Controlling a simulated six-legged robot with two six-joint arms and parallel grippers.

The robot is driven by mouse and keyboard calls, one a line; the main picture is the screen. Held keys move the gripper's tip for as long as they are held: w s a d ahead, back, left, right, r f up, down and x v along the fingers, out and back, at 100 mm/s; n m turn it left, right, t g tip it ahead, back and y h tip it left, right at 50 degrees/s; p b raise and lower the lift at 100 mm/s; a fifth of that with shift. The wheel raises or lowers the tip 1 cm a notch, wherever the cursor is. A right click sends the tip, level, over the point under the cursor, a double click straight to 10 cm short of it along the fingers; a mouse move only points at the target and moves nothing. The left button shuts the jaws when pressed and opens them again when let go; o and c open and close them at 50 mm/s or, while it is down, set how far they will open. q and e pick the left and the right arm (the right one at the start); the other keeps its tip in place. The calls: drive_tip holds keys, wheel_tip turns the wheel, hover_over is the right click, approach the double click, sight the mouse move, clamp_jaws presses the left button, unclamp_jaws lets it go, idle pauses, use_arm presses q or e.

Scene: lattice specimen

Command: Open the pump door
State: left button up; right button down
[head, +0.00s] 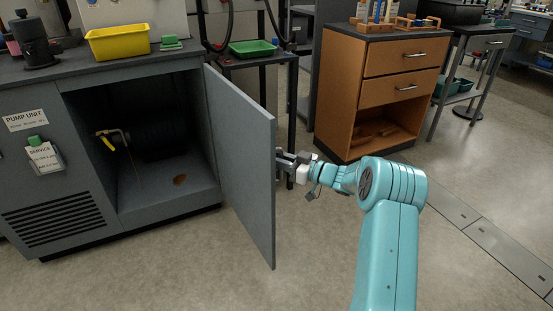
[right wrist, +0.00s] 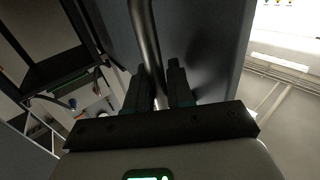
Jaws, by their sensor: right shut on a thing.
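The grey pump door (head: 240,165) stands swung wide out from the pump unit cabinet (head: 45,165), whose inside shows. The door also fills the middle of the right wrist view (right wrist: 208,35). A metal bar handle (right wrist: 147,35) is on its outer face. My right gripper (head: 283,161) is at the door's outer side near the free edge. Its two dark fingers (right wrist: 157,88) are on either side of the bar, shut on it. The door hides part of the handle in the head view. My left gripper is not in view.
Inside the cabinet are a dark pump body (head: 165,135) and a yellow-handled valve (head: 108,136). A side table with a green tray (head: 253,48) stands behind the door. A wooden drawer cabinet (head: 380,80) stands at back right. The floor before the door is clear.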

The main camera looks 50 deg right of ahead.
drive_tip(key=shift+s+f, duration=0.25)
drive_tip(key=shift+f, duration=0.05)
drive_tip(key=c, duration=1.4)
unclamp_jaws()
drive_tip(key=shift+o, duration=1.2)
drive_tip(key=shift+s+r, duration=0.1)
drive_tip(key=shift+s+d+r, duration=0.1)
drive_tip(key=shift+s, duration=0.15)
drive_tip(key=s+d+p, duration=0.2)
drive_tip(key=s+p, duration=0.2)
drive_tip(key=s, duration=1.1)
drive_tip(key=shift+s+d, duration=0.15)
drive_tip(key=shift+d, duration=0.25)
